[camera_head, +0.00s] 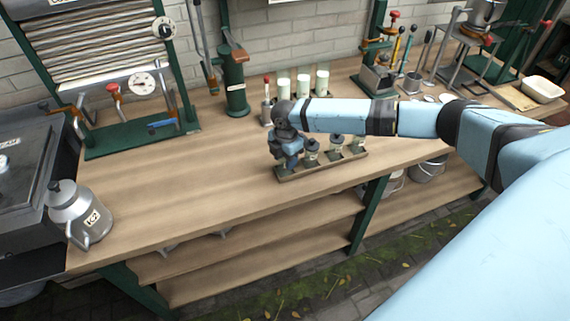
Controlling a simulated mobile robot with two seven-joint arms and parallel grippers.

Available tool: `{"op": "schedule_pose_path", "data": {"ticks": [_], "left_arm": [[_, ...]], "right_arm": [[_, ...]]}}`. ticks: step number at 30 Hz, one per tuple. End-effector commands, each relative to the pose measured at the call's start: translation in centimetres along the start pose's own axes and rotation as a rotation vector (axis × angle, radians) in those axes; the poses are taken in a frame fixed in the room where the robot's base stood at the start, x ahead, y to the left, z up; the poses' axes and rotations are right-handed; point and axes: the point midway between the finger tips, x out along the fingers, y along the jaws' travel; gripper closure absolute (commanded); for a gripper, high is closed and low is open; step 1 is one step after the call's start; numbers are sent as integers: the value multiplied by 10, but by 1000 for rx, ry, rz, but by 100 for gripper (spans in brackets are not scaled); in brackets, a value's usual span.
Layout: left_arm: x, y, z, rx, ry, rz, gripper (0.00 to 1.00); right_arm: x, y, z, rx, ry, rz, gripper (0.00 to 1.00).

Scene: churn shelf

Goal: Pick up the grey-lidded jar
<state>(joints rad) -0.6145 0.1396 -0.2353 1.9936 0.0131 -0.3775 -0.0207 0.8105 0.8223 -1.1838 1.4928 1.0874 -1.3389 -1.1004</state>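Small jars stand in a row on a wooden tray (322,166) near the bench's front edge. A jar with a dark grey lid (311,150) is just right of my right gripper. Other jars with greyish lids (336,145) stand further right, partly under my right forearm. My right gripper (290,160) points down over the tray's left end. It is small and dark in the picture, so I cannot tell whether its fingers are open or shut, or whether a jar is between them. My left gripper is out of view.
White cylinders (303,84) stand behind the tray, with a green hand press (234,85) to their left. A grey metal jug (78,212) stands at the left. The bench middle (180,195) is clear. Lower shelves (250,235) run below.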

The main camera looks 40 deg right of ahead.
Motion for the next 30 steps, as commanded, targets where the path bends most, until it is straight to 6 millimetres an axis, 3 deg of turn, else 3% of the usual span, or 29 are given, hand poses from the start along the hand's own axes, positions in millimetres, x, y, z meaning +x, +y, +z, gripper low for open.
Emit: {"op": "schedule_pose_path", "data": {"ticks": [11, 17, 23, 30], "left_arm": [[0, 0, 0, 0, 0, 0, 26], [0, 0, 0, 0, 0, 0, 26], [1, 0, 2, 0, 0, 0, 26], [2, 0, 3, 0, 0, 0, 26]], "right_arm": [[-3, 0, 0, 0, 0, 1, 84], [-21, 1, 0, 1, 0, 4, 84], [-66, 1, 0, -2, 0, 5, 84], [-137, 1, 0, -1, 0, 5, 84]]}}
